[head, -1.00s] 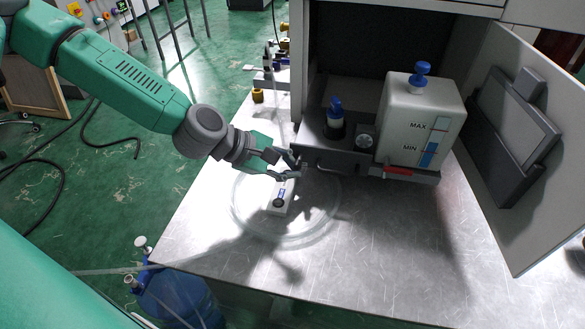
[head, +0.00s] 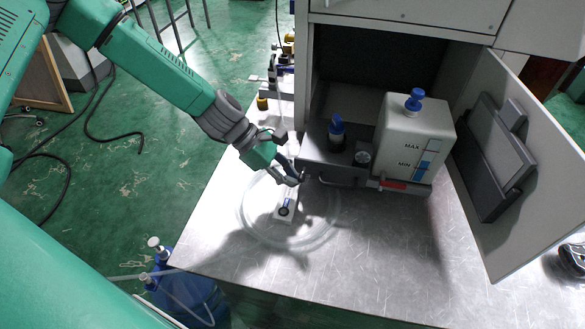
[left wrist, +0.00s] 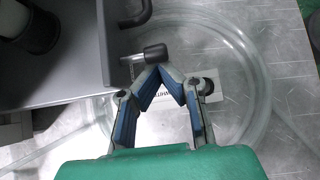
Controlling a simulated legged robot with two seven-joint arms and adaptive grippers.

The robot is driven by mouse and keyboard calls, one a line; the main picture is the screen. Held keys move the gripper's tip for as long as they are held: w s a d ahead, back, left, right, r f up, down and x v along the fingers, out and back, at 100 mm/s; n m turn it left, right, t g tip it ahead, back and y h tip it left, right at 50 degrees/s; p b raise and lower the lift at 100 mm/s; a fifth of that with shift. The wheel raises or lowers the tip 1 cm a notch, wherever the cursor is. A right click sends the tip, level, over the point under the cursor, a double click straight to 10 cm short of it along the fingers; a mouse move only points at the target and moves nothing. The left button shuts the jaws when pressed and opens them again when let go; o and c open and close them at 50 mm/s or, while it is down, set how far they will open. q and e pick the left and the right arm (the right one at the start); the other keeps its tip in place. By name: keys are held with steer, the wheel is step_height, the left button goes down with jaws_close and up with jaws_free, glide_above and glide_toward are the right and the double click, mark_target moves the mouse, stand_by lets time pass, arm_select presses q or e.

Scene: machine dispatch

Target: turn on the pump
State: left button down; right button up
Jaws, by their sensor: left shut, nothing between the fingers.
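A small white unit (head: 286,205) with a dark round part lies on the metal bench inside a coil of clear tubing (head: 262,237). I cannot tell if it is the pump. My left gripper (head: 299,180) is shut and empty, just above this unit, at the left front corner of a dark grey tray (head: 328,172). In the left wrist view, the fingertips (left wrist: 163,70) meet beside a black knob (left wrist: 155,52) on a metal stem at the tray (left wrist: 70,70). I cannot tell whether they touch it. A white label on the unit shows partly behind the fingers. My right gripper is not in view.
The cabinet door (head: 525,165) stands open at right. A blue container (head: 190,298) stands below the bench. The front bench surface is clear.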

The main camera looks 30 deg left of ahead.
arm_select(q)
steer(key=shift+a, duration=0.1)
steer(key=shift+s+d+r+n+g+p, duration=0.1)
steer(key=shift+d+r+n+g+p, duration=0.2)
steer(key=shift+d+g+p, duration=0.3)
steer(key=shift+a+r+p, duration=0.15)
steer(key=shift+a+p, duration=0.15)
steer(key=shift+p, duration=0.3)
steer(key=shift+a, duration=0.1)
steer(key=shift+r, duration=0.1)
steer(key=shift+r+p, duration=0.75)
steer(key=shift+p, duration=0.05)
